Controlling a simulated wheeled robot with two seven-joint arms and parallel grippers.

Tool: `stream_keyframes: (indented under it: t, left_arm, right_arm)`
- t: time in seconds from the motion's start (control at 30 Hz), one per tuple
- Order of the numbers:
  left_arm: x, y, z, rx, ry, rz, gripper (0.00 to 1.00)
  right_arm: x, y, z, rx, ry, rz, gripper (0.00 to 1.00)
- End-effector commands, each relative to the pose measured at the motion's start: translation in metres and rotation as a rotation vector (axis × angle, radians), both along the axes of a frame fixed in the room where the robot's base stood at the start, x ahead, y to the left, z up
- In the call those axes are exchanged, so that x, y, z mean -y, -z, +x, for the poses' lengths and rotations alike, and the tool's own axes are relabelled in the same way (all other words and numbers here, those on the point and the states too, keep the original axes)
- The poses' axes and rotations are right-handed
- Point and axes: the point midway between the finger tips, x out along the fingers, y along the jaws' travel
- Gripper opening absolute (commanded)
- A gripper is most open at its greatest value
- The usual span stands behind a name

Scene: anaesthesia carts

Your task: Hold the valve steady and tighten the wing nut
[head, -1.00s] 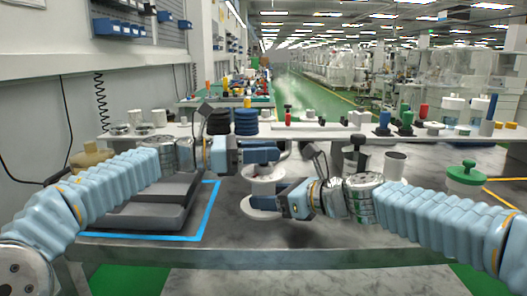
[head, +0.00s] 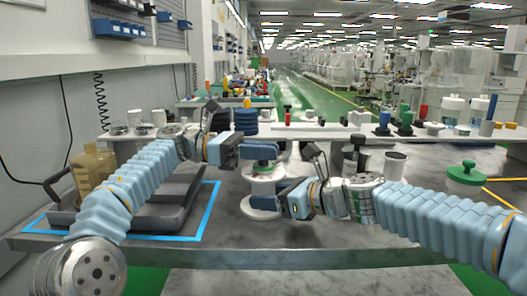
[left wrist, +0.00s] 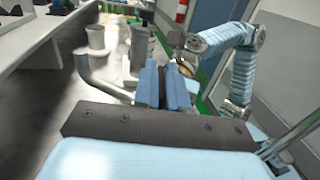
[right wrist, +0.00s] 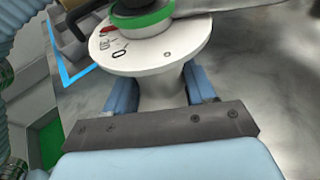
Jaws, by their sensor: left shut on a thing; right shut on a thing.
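The valve (head: 263,186) is a white spool-shaped body with a wide top flange, standing upright on the grey table. In the right wrist view its flange (right wrist: 140,60) carries dark marks and a red mark. The wing nut (right wrist: 138,22) on top shows as a green ring with a black upper part, cut off by the picture edge. My left gripper (head: 260,151) is shut on the wing nut from the left; its fingers largely hide it. My right gripper (head: 268,203) is shut on the valve's neck below the flange, from the right.
A white cup (head: 395,165) and a green-lidded jar (head: 466,177) stand at right. A raised shelf (head: 335,133) with small parts runs behind. The table front is clear.

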Motion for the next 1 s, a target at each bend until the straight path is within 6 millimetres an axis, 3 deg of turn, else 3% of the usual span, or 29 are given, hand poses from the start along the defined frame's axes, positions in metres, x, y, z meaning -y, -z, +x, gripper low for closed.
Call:
stream_keyframes:
  t: [0.3, 0.67, 0.7, 0.8, 1.0]
  left_arm:
    - [0.0003, 0.001, 0.0003, 0.002, 0.118, 0.002, 0.0]
    - [0.0004, 0.001, -0.0011, 0.002, 0.129, 0.003, 0.0]
    - [0.0004, 0.001, -0.0011, 0.002, 0.129, 0.003, 0.16]
    - [0.0004, 0.001, -0.001, 0.002, 0.128, 0.003, 0.31]
    - [0.0001, 0.0008, -0.0009, 0.003, 0.127, 0.003, 0.33]
  right_arm:
    - [-0.0006, 0.0, -0.0007, 0.001, -0.003, -0.002, 0.37]
    - [-0.0008, 0.0001, -0.0007, 0.0, -0.003, 0.0, 0.37]
    - [-0.0008, 0.0001, -0.0007, 0.0, -0.003, 0.0, 0.37]
    - [-0.0008, 0.0001, -0.0007, 0.0, -0.003, 0.0, 0.37]
    - [-0.0007, 0.0001, -0.0006, 0.0, -0.002, 0.0, 0.37]
